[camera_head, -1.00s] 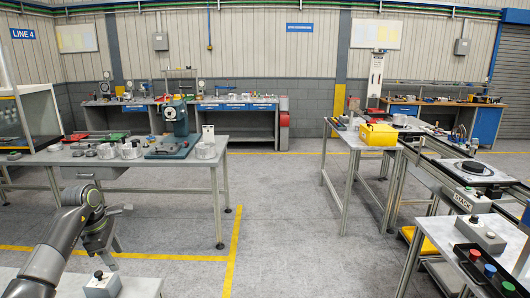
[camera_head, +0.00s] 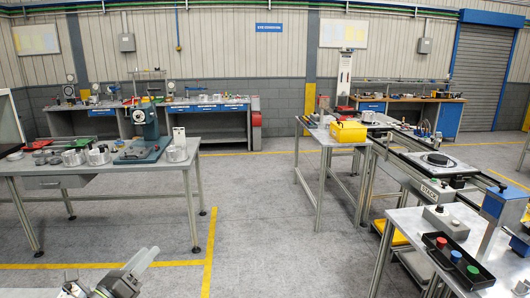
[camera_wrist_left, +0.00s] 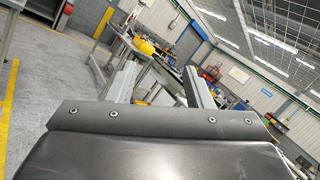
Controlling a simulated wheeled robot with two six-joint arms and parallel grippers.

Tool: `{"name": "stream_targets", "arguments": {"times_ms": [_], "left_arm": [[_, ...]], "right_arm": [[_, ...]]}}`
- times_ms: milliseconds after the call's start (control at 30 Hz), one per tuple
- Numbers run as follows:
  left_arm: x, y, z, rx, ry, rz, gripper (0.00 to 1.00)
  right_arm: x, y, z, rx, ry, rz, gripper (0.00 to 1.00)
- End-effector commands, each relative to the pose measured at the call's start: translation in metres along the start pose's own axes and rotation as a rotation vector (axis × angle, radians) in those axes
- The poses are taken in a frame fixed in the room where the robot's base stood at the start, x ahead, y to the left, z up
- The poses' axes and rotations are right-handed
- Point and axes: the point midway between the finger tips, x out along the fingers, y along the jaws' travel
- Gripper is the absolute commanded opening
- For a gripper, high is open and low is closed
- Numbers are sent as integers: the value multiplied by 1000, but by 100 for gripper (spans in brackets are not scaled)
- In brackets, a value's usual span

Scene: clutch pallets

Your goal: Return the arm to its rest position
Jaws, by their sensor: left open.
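My left gripper (camera_head: 138,272) shows at the bottom left of the head view, low in front of the left workbench and apart from it. Part of it is cut off by the bottom edge. In the left wrist view its two grey fingers (camera_wrist_left: 160,84) stand apart with nothing between them. The wrist view is tilted and looks across the floor towards the yellow box and the far benches. My right gripper is in neither view.
The left workbench (camera_head: 95,172) carries a teal press (camera_head: 146,135) and several metal parts. A yellow box (camera_head: 348,131) sits on the right-hand table. A black tray with coloured knobs (camera_head: 455,262) lies at the front right. The floor between the benches is clear.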

Motion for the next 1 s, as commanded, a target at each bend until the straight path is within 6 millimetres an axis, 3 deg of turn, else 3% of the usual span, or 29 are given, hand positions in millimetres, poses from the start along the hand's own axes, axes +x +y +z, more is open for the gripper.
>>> {"name": "stream_targets", "arguments": {"times_ms": [133, 267, 433, 567, 700, 800, 1000], "left_arm": [[-40, 8, 13, -354, -237, 134, 47], [-83, 25, 14, -664, -429, 277, 47], [-150, 47, -9, -1061, -662, 506, 47], [-207, 54, -43, -1347, -824, 713, 47], [-266, 42, -89, -1616, -977, 964, 47], [-300, 25, -117, -1757, -1057, 1132, 47], [-348, -14, -158, -1931, -1159, 1412, 47]], "right_arm": [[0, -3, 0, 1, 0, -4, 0], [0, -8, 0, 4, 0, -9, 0], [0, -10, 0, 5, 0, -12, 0], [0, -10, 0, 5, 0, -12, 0], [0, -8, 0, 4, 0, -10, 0], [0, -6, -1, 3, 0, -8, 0], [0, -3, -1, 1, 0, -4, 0]]}}
